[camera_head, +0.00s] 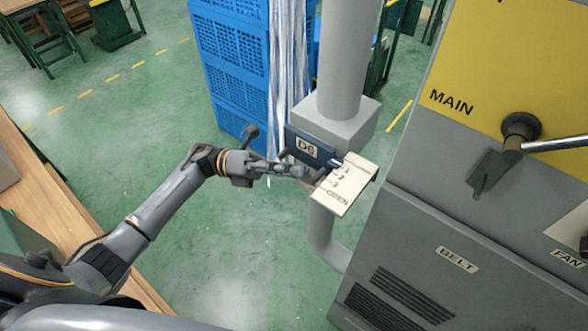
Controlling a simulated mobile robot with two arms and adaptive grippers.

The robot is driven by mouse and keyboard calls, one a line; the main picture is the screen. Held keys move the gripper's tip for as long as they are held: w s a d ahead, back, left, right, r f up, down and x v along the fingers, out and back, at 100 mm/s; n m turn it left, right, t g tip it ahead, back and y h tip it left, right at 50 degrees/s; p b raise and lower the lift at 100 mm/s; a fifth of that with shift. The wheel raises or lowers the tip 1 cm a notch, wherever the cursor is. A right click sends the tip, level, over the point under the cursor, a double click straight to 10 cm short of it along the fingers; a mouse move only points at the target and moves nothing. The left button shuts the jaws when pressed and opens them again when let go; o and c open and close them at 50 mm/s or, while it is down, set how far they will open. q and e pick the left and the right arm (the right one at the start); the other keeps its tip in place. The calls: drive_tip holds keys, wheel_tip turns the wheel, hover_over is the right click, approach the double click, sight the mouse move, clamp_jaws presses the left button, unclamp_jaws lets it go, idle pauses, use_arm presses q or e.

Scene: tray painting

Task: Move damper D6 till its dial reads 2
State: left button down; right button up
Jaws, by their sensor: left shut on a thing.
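Damper D6 is on a grey vertical duct (343,60), marked by a dark blue D6 plate (307,147). Its pale dial plate (345,190) sticks out to the right and carries the marks 1, 2, 3 and OPEN. A small blue and white edge shows at the top of the dial, close to the 1 mark; I cannot tell the exact reading. My left gripper (306,174) reaches in from the left, just below the D6 plate, and is shut on the damper's handle, which its fingers mostly hide. My right gripper is not in view.
Blue crates (229,60) are stacked behind the duct, with pale hanging strips (287,60) beside them. A grey and yellow machine (440,200) with MAIN, BELT and FAN labels stands close on the right. A wooden bench (50,210) lies at the left. Green floor between is clear.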

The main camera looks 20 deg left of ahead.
use_arm(q)
drive_tip(key=shift+s+a+r, duration=0.1)
drive_tip(key=shift+s+a, duration=0.15)
drive_tip(key=shift+s, duration=0.4)
drive_tip(key=shift+s+a, duration=0.2)
drive_tip(key=shift+s, duration=0.4)
drive_tip(key=c, duration=1.4)
unclamp_jaws()
drive_tip(key=shift+w+d, duration=0.1)
drive_tip(key=shift+w, duration=0.2)
drive_tip(key=shift+o, duration=0.2)
drive_tip(key=v, duration=1.2)
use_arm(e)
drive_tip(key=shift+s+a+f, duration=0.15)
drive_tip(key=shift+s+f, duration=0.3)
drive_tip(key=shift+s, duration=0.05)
